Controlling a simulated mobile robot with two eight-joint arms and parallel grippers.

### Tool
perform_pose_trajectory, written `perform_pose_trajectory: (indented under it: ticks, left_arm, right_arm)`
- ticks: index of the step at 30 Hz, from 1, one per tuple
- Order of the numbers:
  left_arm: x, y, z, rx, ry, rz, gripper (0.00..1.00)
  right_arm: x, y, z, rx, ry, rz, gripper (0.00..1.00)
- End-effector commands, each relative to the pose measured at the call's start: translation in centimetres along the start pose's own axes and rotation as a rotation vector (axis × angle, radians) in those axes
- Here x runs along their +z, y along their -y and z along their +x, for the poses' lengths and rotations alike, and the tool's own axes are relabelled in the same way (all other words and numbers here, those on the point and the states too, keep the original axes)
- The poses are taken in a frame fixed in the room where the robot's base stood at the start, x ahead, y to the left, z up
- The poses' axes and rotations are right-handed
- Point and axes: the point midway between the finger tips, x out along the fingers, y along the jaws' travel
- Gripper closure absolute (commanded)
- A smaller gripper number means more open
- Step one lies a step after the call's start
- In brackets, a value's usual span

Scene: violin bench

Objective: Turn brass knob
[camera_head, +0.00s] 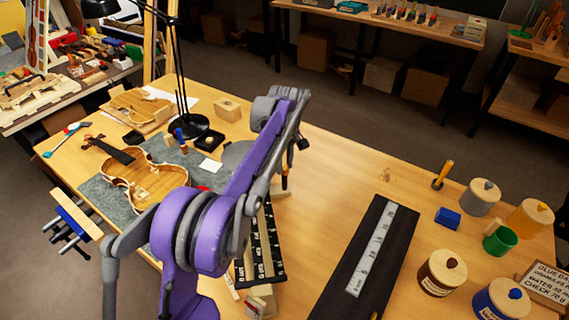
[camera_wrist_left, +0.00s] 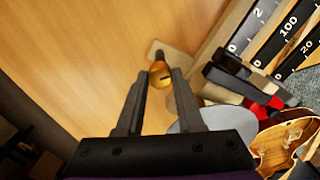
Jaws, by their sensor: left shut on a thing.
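The brass knob (camera_wrist_left: 160,79) is a small round golden piece with a dark slot, seen in the left wrist view. It sits at the end of a small pale wooden piece (camera_wrist_left: 174,52) on the bench. My left gripper (camera_wrist_left: 160,71) is shut on the knob, with one dark finger on each side of it. In the head view my purple and grey left arm reaches over the bench and hides most of its own gripper and the knob. Whether the knob is turned cannot be told. My right gripper is in neither view.
A violin body (camera_head: 146,180) lies on a grey mat at the left, near a black lamp (camera_head: 180,125). A dark board with a scale (camera_head: 371,250) lies right of my arm. Bare bench (camera_head: 335,165) lies between.

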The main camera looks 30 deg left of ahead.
Motion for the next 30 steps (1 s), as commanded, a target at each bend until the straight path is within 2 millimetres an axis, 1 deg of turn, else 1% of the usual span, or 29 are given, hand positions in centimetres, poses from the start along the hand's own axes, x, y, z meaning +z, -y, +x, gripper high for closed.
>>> perform_pose_trajectory:
  ticks: [8,21,30]
  left_arm:
    - [0.0,0.0,-0.1,0.001,0.000,0.125,1.00]
    - [0.0,0.0,-0.1,0.000,-0.001,0.508,1.00]
    - [0.0,0.0,-0.1,0.000,-0.001,0.722,1.00]
  right_arm:
    - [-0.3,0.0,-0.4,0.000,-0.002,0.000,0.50]
    - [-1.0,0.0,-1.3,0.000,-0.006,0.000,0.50]
    - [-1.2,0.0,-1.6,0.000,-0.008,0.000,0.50]
